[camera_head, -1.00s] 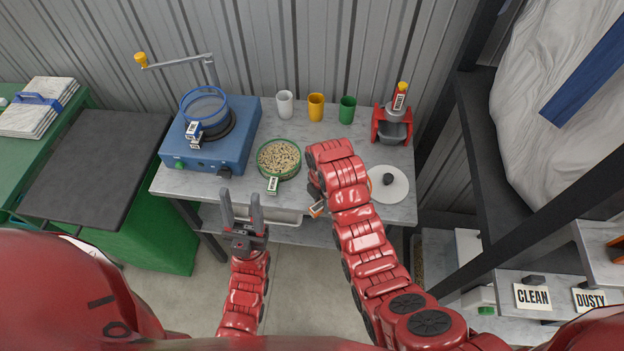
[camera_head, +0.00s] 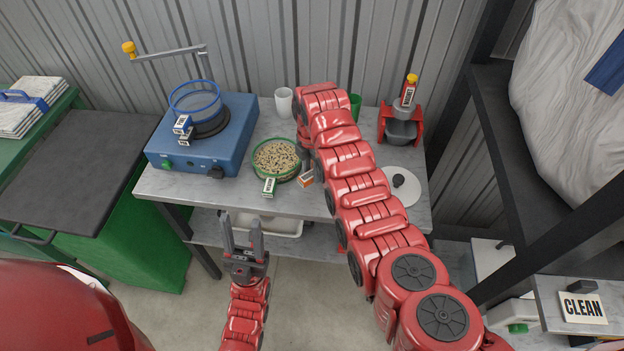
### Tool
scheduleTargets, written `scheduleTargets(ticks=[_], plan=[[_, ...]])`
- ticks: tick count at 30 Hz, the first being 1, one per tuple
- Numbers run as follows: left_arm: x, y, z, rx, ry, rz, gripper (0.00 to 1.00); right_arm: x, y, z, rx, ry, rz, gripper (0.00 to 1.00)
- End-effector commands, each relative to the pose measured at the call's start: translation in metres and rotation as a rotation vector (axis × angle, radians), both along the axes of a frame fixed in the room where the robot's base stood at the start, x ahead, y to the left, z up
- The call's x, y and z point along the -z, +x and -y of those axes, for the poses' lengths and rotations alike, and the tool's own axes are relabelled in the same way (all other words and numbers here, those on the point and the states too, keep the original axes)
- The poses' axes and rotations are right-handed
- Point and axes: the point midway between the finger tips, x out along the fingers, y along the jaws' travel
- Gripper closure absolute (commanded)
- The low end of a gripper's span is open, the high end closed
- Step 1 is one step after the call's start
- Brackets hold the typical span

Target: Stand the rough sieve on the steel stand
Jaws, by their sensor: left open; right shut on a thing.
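My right gripper (camera_head: 304,158) is mostly hidden under its own arm, above the bench right beside the green-rimmed sieve. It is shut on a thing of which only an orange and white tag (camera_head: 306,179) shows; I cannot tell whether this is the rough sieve. A blue-rimmed sieve (camera_head: 195,100) stands over the blue machine (camera_head: 170,152). My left gripper (camera_head: 244,241) is open and empty in front of the bench. I cannot pick out the steel stand for certain.
The grey bench (camera_head: 165,185) also bears a white cup (camera_head: 284,101), a green cup (camera_head: 355,103), a red holder with a grey bowl (camera_head: 402,128) and a white lid (camera_head: 403,195). A dark shelf frame (camera_head: 490,150) rises at the right. A green cabinet (camera_head: 140,240) stands left.

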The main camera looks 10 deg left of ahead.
Motion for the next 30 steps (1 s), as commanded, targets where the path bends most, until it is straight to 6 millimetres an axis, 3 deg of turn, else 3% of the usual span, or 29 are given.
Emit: scheduleTargets(ticks=[8, 13, 26, 27, 30], plan=[[-0.013, 0.0, 0.0, 0.0, 0.0, 0.0, 0.5, 0.016, -0.001, 0.001, 0.001, -0.001, -0.003, 1.0], [-0.01, 0.0, 0.0, 0.0, 0.0, 0.0, 0.5, 0.032, 0.0, 0.0, 0.0, 0.001, 0.001, 1.0], [-0.006, 0.0, 0.0, 0.0, 0.0, 0.0, 0.5, 0.039, 0.0, 0.0, 0.001, 0.001, 0.001, 1.0], [-0.006, 0.0, 0.0, 0.0, 0.0, 0.0, 0.5, 0.039, 0.0, 0.0, 0.001, 0.001, 0.001, 0.57], [-0.007, 0.0, 0.0, 0.0, 0.0, 0.0, 0.5, 0.038, 0.0, 0.0, 0.0, 0.001, 0.001, 0.39]])
